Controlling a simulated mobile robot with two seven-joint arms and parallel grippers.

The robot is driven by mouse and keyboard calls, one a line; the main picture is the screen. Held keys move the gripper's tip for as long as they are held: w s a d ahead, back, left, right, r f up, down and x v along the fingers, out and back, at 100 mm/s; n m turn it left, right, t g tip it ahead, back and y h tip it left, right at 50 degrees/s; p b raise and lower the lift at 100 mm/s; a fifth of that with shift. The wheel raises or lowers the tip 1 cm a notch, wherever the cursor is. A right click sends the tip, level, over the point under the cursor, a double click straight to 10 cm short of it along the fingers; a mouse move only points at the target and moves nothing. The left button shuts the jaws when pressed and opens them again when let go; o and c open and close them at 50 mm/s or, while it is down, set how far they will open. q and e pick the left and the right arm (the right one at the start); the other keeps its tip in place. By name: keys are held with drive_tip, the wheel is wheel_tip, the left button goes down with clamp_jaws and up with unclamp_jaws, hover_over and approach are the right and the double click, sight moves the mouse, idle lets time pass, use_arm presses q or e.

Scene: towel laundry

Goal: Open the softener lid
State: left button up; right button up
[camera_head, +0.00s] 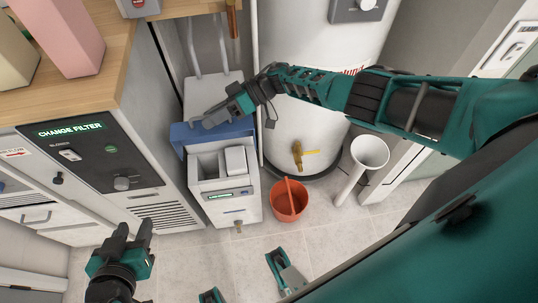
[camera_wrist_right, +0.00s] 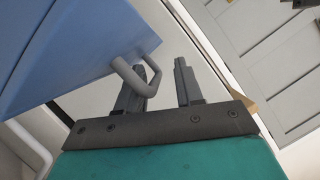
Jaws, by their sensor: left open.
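The softener (camera_head: 228,205) is a white cabinet on the floor with a small display on its front. Its blue lid (camera_head: 183,136) is tilted up at the back, and the compartments beneath are exposed. My right gripper (camera_head: 206,122) is at the lid's upper edge. In the right wrist view the lid (camera_wrist_right: 60,45) fills the upper left, and its grey loop handle (camera_wrist_right: 135,75) overlaps one finger of my right gripper (camera_wrist_right: 160,85). The fingers are apart; I cannot tell if they touch the handle. My left gripper (camera_head: 132,238) is open and empty, away from the softener.
An orange bucket (camera_head: 288,203) stands right of the softener, and a white funnel-topped pipe (camera_head: 368,155) further right. A large white tank (camera_head: 300,130) is behind. A dryer-like machine (camera_head: 95,155) under a wooden counter (camera_head: 110,75) is at left. The tiled floor in front is partly clear.

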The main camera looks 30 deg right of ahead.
drive_tip(key=s+a+f+n+t+h+p, duration=0.25)
drive_tip(key=s+f+n+t, duration=0.2)
drive_tip(key=s+f, duration=0.35)
drive_tip(key=s+a+f+n+t+b, duration=0.1)
drive_tip(key=s+f+n+t+b, duration=0.25)
drive_tip(key=f+n+b, duration=1)
drive_tip(key=s+d+r+m, duration=0.6)
drive_tip(key=s+d, duration=0.1)
drive_tip(key=d, duration=0.2)
drive_tip(key=shift+d+r+y+b, duration=0.15)
drive_tip(key=shift+r+y+b, duration=0.2)
drive_tip(key=shift+b, duration=0.05)
drive_tip(key=shift+w, duration=0.15)
